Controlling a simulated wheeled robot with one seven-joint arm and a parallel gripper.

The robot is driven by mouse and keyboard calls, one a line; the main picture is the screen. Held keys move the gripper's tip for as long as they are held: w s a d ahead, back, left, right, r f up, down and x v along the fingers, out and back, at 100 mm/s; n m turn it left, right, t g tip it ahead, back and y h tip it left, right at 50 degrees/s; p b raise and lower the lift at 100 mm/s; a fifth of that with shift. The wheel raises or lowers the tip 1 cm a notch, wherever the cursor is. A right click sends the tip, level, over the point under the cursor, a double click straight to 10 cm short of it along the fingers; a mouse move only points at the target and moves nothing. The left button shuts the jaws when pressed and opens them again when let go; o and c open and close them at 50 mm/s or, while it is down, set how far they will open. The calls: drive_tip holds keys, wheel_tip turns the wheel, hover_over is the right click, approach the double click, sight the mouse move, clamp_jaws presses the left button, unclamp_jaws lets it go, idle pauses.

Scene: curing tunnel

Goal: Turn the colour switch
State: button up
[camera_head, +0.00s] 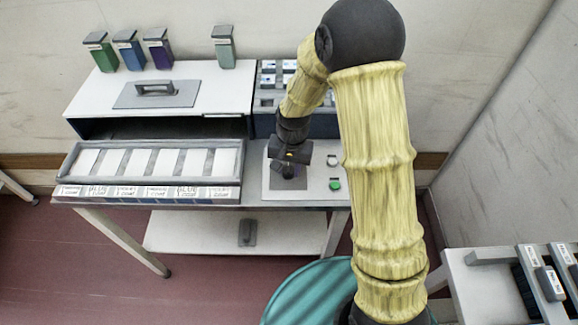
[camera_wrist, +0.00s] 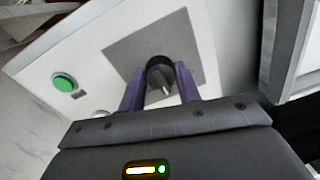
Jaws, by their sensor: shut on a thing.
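The colour switch (camera_wrist: 158,74) is a dark round knob on a grey square plate (camera_wrist: 122,50), set in a white control panel (camera_wrist: 60,45). My gripper (camera_wrist: 160,82) has its two purple fingers on either side of the knob and is shut on it in the wrist view. In the head view my gripper (camera_head: 289,168) points down at the grey plate (camera_head: 288,184) on the panel and hides most of the knob. A green button (camera_wrist: 64,82) sits on the same panel, and it also shows in the head view (camera_head: 335,184).
Left of the panel is a tray (camera_head: 66,166) of white cards in front of a white box (camera_head: 85,100) with a handled lid. Several coloured containers (camera_head: 128,52) stand behind. A rack (camera_head: 265,95) is behind the panel. A side table (camera_head: 480,290) stands at lower right.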

sight(291, 167)
drive_tip(key=shift+n, duration=0.5)
drive_tip(key=n+p, duration=0.1)
drive_tip(key=n, duration=0.3)
drive_tip(key=shift+w+r+p, duration=0.15)
drive_tip(key=shift+p, duration=0.25)
drive_tip(key=n+p, duration=0.1)
drive_tip(key=n, duration=0.3)
drive_tip(key=shift+n+g, duration=0.3)
drive_tip(key=shift+n, duration=0.1)
drive_tip(key=o, duration=1)
drive_tip(key=shift+c, duration=0.2)
wheel_tip(291, 167, up, 17)
drive_tip(key=shift+w+d, duration=0.3)
drive_tip(key=shift+d, duration=0.1)
